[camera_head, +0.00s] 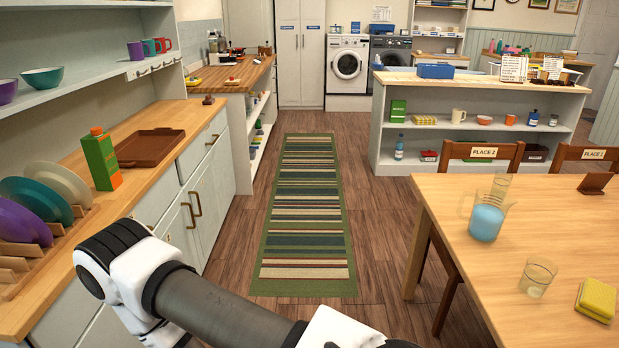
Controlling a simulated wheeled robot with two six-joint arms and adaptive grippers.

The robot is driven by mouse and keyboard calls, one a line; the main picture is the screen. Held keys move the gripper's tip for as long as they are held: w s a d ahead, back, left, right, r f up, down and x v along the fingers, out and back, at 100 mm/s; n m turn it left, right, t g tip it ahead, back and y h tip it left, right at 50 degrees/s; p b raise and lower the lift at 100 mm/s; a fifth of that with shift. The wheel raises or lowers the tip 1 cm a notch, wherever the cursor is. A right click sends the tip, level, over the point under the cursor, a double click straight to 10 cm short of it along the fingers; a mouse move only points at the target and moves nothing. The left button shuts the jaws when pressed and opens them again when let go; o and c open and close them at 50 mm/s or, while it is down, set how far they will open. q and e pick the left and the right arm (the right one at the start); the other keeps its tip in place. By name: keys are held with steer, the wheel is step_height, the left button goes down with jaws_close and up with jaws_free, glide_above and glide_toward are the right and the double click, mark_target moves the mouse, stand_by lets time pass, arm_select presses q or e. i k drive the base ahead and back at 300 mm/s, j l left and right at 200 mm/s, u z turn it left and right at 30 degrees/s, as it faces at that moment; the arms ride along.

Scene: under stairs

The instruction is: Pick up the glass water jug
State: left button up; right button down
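The glass water jug (487,219) stands upright on the wooden table (440,200) at the right. It is clear glass with blue liquid in its lower part, and its handle points to the left. My arm crosses the bottom of the head view, left of the table and well apart from the jug. Neither of my grippers shows in this view.
An empty-looking glass (538,277) and a yellow sponge (596,300) are on the table in front of the jug. Two chairs, one labelled "PLACE 2" (484,153), stand behind it. The striped rug (305,215) lies clear on the floor between counter and table.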

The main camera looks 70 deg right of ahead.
mark_target(490, 207)
steer(key=z, duration=3.25)
